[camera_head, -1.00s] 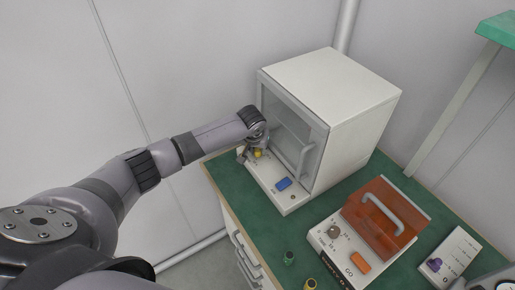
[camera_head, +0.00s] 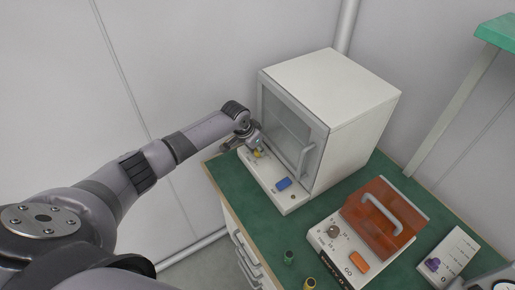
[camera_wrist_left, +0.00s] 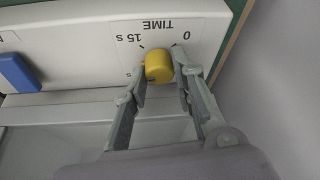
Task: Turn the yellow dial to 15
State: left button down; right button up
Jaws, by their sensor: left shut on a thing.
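The yellow dial (camera_wrist_left: 159,67) sits on the white front panel of the box-shaped machine, beside printed marks "TIME", "0" and "15 s". In the left wrist view my left gripper (camera_wrist_left: 160,80) has one finger on each side of the dial and is shut on it. Part of the dial's edge and some of the marks are hidden by the fingers, and I cannot tell clearly which mark it points to. In the head view the dial (camera_head: 258,153) shows small beside my left gripper (camera_head: 255,150). My right gripper is not in view.
A blue button (camera_head: 283,183) is on the same panel. An orange-lidded device (camera_head: 385,220) and a purple-knobbed box (camera_head: 447,262) stand on the green bench (camera_head: 240,215).

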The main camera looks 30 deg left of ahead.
pick_arm(q)
jog(key=shift+a+f+m+h+b, duration=0.15)
jog(key=shift+m+b, duration=0.1)
jog(key=shift+m, duration=0.25)
jog(key=shift+d+f+m+h+b, duration=0.1)
jog(key=shift+m+h+b, duration=0.1)
jog(key=shift+m, duration=0.3)
jog(key=m+g+h+b, duration=0.1)
jog(key=m+b, duration=0.1)
jog(key=shift+a+m, duration=0.1)
jog(key=shift+m, duration=0.2)
jog(key=m+g+h+b, duration=0.1)
jog(key=m+b, duration=0.3)
jog(key=shift+w, duration=0.15)
jog(key=shift+r+m+g+b, duration=0.2)
jog(key=shift+m+g+b, duration=0.2)
jog(key=shift+m+b, duration=0.35)
jog(key=c, duration=1.4)
grip_release()
jog(key=shift+o, duration=0.4)
jog(key=shift+r, duration=0.1)
jog(key=shift+a, duration=0.1)
